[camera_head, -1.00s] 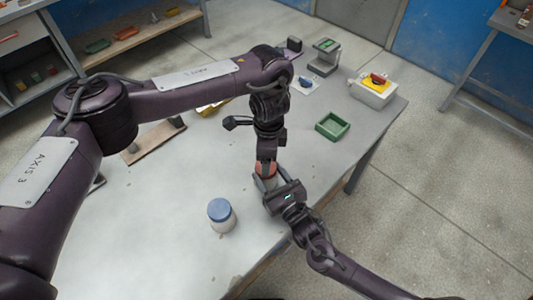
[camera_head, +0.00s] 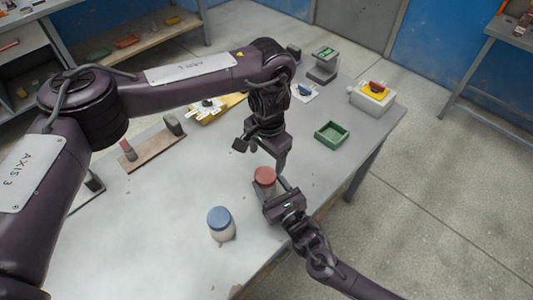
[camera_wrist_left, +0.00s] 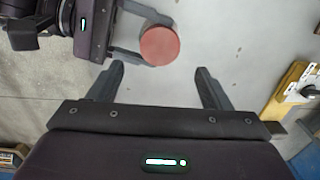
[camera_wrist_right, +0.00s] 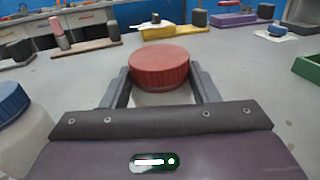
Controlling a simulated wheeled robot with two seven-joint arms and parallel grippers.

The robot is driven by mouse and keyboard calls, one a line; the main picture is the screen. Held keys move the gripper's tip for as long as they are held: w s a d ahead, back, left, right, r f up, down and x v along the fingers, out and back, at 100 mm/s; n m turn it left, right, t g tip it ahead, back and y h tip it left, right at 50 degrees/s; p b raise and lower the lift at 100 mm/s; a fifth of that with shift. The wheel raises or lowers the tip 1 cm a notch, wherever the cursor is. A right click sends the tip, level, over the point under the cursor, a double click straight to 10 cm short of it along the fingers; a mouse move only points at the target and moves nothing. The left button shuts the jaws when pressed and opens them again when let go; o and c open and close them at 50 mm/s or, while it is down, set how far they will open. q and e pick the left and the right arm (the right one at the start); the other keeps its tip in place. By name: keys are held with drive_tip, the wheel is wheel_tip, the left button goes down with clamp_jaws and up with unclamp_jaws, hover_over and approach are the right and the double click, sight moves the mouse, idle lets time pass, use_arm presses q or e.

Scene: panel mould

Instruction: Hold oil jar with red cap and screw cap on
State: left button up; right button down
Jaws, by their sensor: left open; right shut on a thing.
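The oil jar has a red cap (camera_head: 265,175) sitting on top; the cap also shows in the left wrist view (camera_wrist_left: 159,46) and the right wrist view (camera_wrist_right: 158,67). The jar's pale body (camera_wrist_right: 163,98) stands upright below it. My right gripper (camera_head: 268,192) is shut around the jar body, one finger on each side, under the cap. My left gripper (camera_head: 268,165) is open and empty, above and beside the cap, fingers pointing down. In the left wrist view its fingertips (camera_wrist_left: 160,70) are apart from the cap. How tightly the cap is seated cannot be told.
A jar with a blue cap (camera_head: 220,217) stands close by on the grey table. A green tray (camera_head: 332,132) lies to the right. The table's right edge is near the held jar.

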sight(265, 174)
use_arm(q)
drive_tip(key=shift+w+a+f, duration=0.1)
drive_tip(key=shift+w+f, duration=0.05)
drive_tip(key=shift+f, duration=3.85)
drive_tip(key=c, duration=1)
drive_tip(key=m, duration=0.9)
drive_tip(key=shift+m, duration=0.4)
drive_tip(key=o, duration=1.1)
drive_tip(key=shift+c, duration=0.2)
